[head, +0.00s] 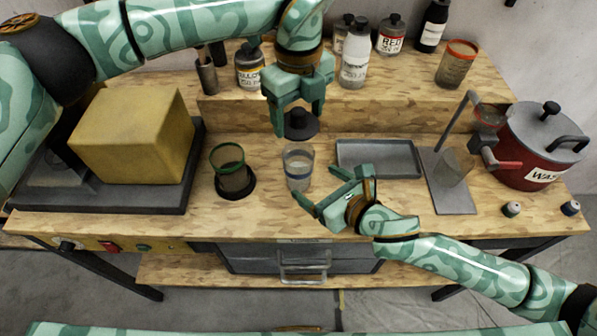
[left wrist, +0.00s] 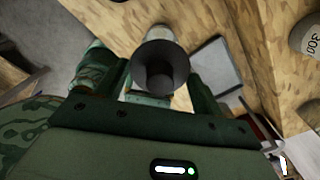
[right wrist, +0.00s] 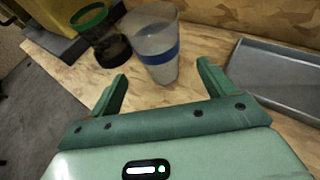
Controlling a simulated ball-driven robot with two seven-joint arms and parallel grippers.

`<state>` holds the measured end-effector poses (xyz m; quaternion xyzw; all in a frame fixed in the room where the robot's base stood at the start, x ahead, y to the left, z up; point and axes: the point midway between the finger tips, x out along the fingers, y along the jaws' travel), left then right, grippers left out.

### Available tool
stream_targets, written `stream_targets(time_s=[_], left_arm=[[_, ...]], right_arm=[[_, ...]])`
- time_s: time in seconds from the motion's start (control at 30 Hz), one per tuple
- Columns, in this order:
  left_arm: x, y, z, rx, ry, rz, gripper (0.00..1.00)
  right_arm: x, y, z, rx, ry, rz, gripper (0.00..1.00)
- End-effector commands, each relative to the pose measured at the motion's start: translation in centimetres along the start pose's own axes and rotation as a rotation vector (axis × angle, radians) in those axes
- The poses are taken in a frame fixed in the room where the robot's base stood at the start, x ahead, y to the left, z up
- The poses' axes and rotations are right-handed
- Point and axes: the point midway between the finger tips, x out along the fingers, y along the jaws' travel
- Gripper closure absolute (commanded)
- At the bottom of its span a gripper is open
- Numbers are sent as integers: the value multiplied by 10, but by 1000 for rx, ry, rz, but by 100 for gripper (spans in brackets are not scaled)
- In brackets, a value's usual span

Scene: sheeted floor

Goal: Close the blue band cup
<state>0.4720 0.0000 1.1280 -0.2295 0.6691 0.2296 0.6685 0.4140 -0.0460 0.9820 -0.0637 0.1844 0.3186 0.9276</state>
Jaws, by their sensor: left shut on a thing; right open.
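The blue band cup (head: 298,160) is a clear cup standing upright on the bench; it also shows in the right wrist view (right wrist: 155,42). My left gripper (head: 297,112) is shut on a dark round lid with a knob (head: 302,126), held above the bench. In the head view the lid appears just above the cup's rim; in the left wrist view the lid (left wrist: 162,60) overlaps the pale cup (left wrist: 158,33). My right gripper (head: 325,197) is open at the cup's near right side. In the right wrist view its fingers (right wrist: 162,75) point toward the cup, apart from it.
A green band cup (head: 232,168) with a dark round piece at its base stands left. A grey tray (head: 378,158) lies right, then a metal stand (head: 455,198) and red waste pot (head: 540,150). A yellow block (head: 135,135) is far left. Bottles line the back shelf.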

Motion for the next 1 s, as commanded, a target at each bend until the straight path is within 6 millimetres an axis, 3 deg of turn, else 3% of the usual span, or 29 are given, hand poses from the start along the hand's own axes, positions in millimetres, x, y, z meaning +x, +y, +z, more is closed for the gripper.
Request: stream_targets(time_s=[0.2, 0.4, 0.87, 1.0], left_arm=[[0, 0, 0, 0, 0, 0, 53], [0, 0, 0, 0, 0, 0, 53], [0, 0, 0, 0, 0, 0, 53], [0, 0, 0, 0, 0, 0, 53]], right_arm=[[43, 0, 0, 2, 0, 0, 18], [70, 0, 0, 1, 0, 0, 18], [80, 0, 0, 1, 1, 1, 18], [80, 0, 0, 1, 1, 1, 54]])
